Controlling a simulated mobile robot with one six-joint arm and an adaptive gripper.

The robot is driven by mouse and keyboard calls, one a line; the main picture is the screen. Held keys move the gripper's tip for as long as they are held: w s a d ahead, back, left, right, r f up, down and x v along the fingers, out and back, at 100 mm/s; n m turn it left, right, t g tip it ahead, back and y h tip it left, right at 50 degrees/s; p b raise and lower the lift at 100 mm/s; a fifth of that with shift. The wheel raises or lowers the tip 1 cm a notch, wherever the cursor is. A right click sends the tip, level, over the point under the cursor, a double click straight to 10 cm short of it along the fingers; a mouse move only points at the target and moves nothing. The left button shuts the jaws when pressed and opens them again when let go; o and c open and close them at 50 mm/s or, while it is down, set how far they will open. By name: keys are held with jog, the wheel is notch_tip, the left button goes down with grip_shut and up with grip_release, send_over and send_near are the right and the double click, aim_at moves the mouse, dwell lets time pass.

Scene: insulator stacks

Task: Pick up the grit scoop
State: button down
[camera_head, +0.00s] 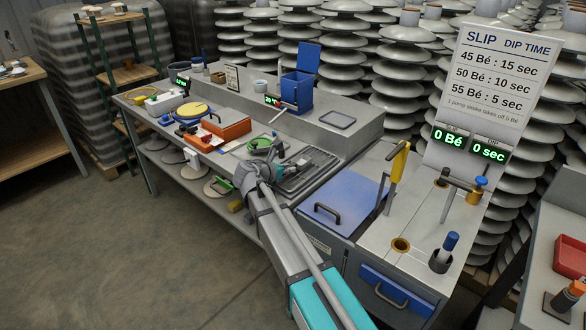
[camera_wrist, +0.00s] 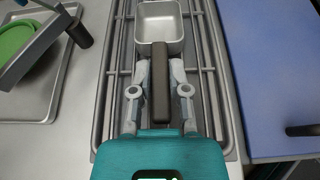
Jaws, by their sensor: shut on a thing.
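The grit scoop (camera_wrist: 159,26) has a square, open grey metal pan and a dark straight handle. In the wrist view it is at top centre, over a slatted metal rack (camera_wrist: 117,55). My gripper (camera_wrist: 162,72) is shut on the dark handle, one finger on each side. The pan points away from me and looks empty. I cannot tell whether the scoop touches the rack or is just above it. In the head view my arm reaches over the bench and the scoop is hard to make out.
A blue lid (camera_head: 342,203) with a dark handle lies right of the rack. A green round thing (camera_wrist: 16,38) is in a tray at left. A blue bin (camera_head: 297,92) stands on the raised shelf behind. An orange box (camera_head: 227,129) sits further left.

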jog(key=shift+r, duration=0.15)
notch_tip(320, 180, up, 2)
jog(key=shift+r+p, duration=0.1)
jog(key=shift+p, duration=1)
jog(key=s+d+r+p, duration=0.3)
jog(key=s+r+p, duration=0.7)
jog(key=s, duration=0.3)
jog(key=shift+s+d+r+p, duration=0.2)
jog(key=shift+s+r+p, duration=0.05)
jog(key=shift+s+p, duration=0.1)
jog(key=shift+s, duration=0.1)
